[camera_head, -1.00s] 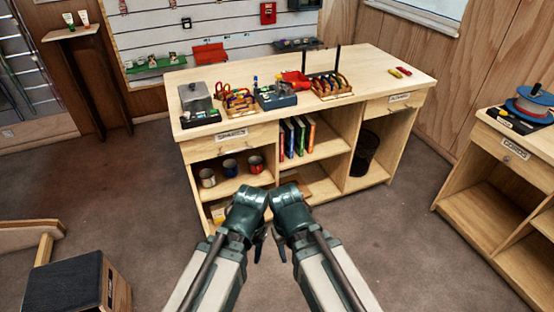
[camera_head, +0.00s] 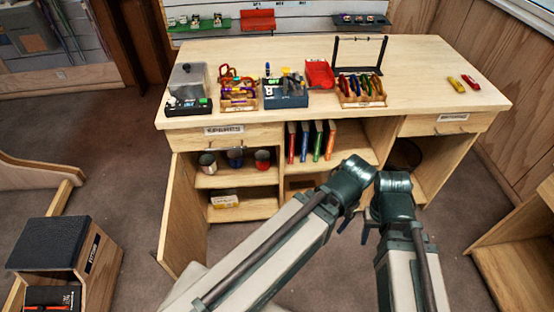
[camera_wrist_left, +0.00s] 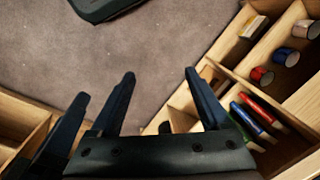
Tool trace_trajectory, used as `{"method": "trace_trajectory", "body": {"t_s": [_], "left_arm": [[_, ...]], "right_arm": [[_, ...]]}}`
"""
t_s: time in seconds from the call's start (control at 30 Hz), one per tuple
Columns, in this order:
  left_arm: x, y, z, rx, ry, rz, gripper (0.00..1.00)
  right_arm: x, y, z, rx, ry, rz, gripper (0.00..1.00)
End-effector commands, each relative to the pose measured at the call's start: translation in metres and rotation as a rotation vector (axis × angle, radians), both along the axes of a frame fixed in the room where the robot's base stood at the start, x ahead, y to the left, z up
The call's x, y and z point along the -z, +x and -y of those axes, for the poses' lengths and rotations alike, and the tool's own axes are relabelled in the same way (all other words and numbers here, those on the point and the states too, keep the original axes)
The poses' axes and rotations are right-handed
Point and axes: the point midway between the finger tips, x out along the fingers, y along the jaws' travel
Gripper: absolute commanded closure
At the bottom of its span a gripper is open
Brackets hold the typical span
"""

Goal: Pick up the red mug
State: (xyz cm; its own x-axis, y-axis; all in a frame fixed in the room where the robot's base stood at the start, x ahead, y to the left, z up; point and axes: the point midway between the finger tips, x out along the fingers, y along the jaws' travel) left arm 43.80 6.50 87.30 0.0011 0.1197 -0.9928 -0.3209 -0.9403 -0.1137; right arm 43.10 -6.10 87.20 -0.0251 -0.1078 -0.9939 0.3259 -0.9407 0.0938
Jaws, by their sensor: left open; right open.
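The red mug (camera_head: 262,159) stands on the upper shelf inside the left compartment of the wooden workbench. It is the rightmost of three mugs, beside a blue mug (camera_head: 236,158) and a grey mug (camera_head: 208,163). The red mug also shows in the left wrist view (camera_wrist_left: 262,76). My left gripper (camera_head: 345,223) hangs in front of the bench, right of the mug and apart from it. In the left wrist view its two fingers (camera_wrist_left: 158,78) are spread with nothing between them. My right gripper (camera_head: 369,234) is close beside it, mostly hidden behind its own wrist, and touches no mug.
An open door panel (camera_head: 183,215) stands out at the compartment's left side. Upright books (camera_head: 312,141) fill the neighbouring compartment. Tools and racks cover the benchtop (camera_head: 430,95). A dark-topped box (camera_head: 60,245) stands at lower left. Floor between box and bench is clear.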

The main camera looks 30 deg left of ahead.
Motion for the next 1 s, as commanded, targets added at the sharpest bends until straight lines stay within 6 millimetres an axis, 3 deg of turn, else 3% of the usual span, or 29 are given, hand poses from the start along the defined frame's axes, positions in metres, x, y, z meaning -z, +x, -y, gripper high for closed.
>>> {"method": "trace_trajectory", "body": {"t_s": [0.03, 0.2, 0.4, 0.7, 1.0], "left_arm": [[0.021, 0.008, -0.007, -0.005, 0.011, 0.025, 0.10], [0.077, 0.047, -0.042, -0.016, 0.076, 0.160, 0.10], [0.134, 0.095, -0.094, -0.007, 0.182, 0.335, 0.10], [0.202, 0.153, -0.173, 0.048, 0.374, 0.563, 0.10], [0.261, 0.192, -0.244, 0.157, 0.587, 0.739, 0.10]], "right_arm": [[0.021, 0.000, 0.000, 0.000, 0.000, 0.000, 0.50], [0.083, 0.000, 0.000, 0.000, 0.000, 0.001, 0.50], [0.154, 0.000, 0.000, 0.000, 0.000, 0.003, 0.50], [0.260, 0.001, 0.000, 0.000, -0.001, 0.004, 0.50], [0.365, 0.001, 0.000, -0.002, -0.001, 0.007, 0.50]]}}
